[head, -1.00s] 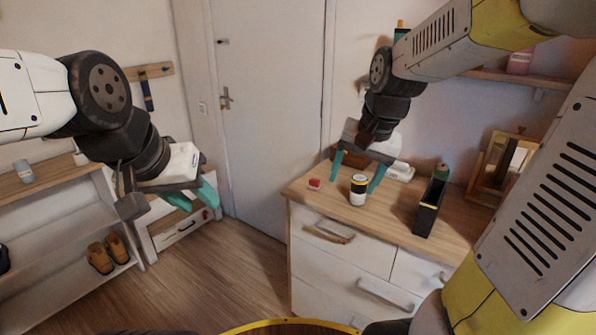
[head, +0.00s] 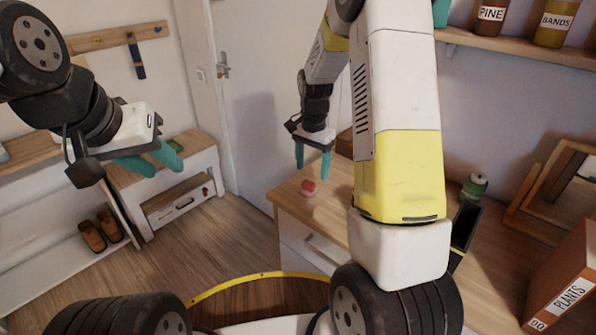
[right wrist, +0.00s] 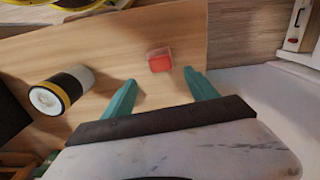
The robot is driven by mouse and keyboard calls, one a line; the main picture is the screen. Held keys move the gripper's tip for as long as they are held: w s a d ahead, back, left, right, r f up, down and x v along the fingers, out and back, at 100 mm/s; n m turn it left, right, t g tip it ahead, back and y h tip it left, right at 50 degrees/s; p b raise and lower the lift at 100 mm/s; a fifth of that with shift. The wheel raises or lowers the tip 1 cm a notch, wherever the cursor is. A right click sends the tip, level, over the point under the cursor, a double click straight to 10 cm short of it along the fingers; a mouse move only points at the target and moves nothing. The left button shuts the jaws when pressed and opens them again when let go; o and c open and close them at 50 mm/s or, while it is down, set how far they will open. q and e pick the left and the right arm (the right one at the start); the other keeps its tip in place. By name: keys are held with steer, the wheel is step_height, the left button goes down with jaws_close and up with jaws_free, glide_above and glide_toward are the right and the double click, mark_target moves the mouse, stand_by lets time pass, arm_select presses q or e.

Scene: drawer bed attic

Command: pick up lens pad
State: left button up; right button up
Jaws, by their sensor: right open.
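A small red item in a pale, clear-looking case, which I take to be the lens pad (head: 308,187), lies on the wooden top of the dresser near its left end. In the right wrist view the red item (right wrist: 160,61) lies just beyond and between my fingertips. My right gripper (head: 312,168) is open and empty, pointing down just above and behind it, apart from it. It also shows in the right wrist view (right wrist: 161,84). My left gripper (head: 166,167) is in the air at the left, empty, its two teal fingers apart.
A green-capped bottle (head: 474,186), a wooden frame (head: 530,200) and a plants box (head: 563,285) are at the right. A low bench (head: 150,195) stands at the left.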

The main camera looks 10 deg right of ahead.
mark_target(310, 181)
steer(key=f, duration=0.6)
steer(key=shift+a, duration=0.25)
steer(key=c, duration=1.4)
steer(key=shift+r, duration=0.1)
steer(key=shift+r, duration=0.1)
step_height(310, 181, up, 3)
steer(key=shift+r, duration=0.2)
steer(key=s+a, duration=0.2)
steer(key=s, duration=0.3)
steer(key=s+a+r, duration=0.1)
steer(key=s+a, duration=0.1)
steer(key=s, duration=0.2)
steer(key=s+a, duration=0.2)
steer(key=s, duration=0.3)
steer(key=shift+s+a+r, duration=0.15)
steer(key=shift+s, duration=0.2)
